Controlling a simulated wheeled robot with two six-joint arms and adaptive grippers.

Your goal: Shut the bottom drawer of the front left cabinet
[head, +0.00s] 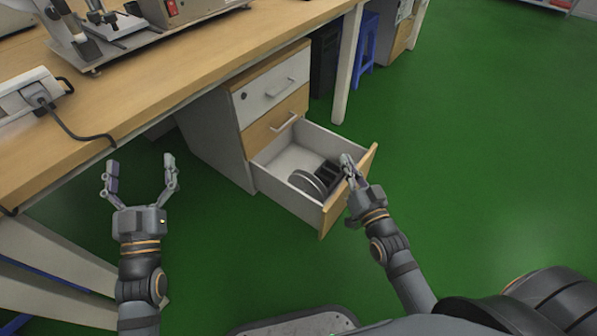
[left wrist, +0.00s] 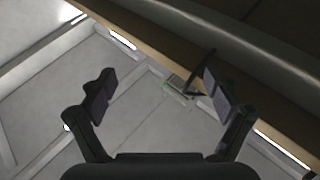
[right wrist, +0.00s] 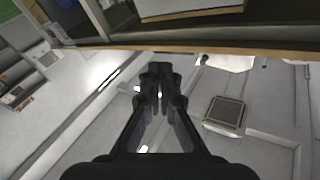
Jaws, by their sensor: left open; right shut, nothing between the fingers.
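The cabinet (head: 215,140) stands under the bench with a white top drawer (head: 270,86), a wood-fronted middle drawer (head: 275,119) and its bottom drawer (head: 297,207) pulled out. The open drawer holds a grey round item (head: 307,184) and a dark item (head: 328,172). My right gripper (head: 347,162) is shut and empty at the drawer's wooden front panel; I cannot tell if it touches. Its fingers also show in the right wrist view (right wrist: 160,72), below a wooden edge. My left gripper (head: 141,166) is open and empty, left of the cabinet; it also shows in the left wrist view (left wrist: 157,80).
A wooden bench (head: 170,75) runs above the cabinet, with a power strip (head: 28,92), its cable and equipment on top. A bench leg (head: 348,65) and a blue stool (head: 366,45) stand behind. The green floor (head: 470,150) to the right is clear.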

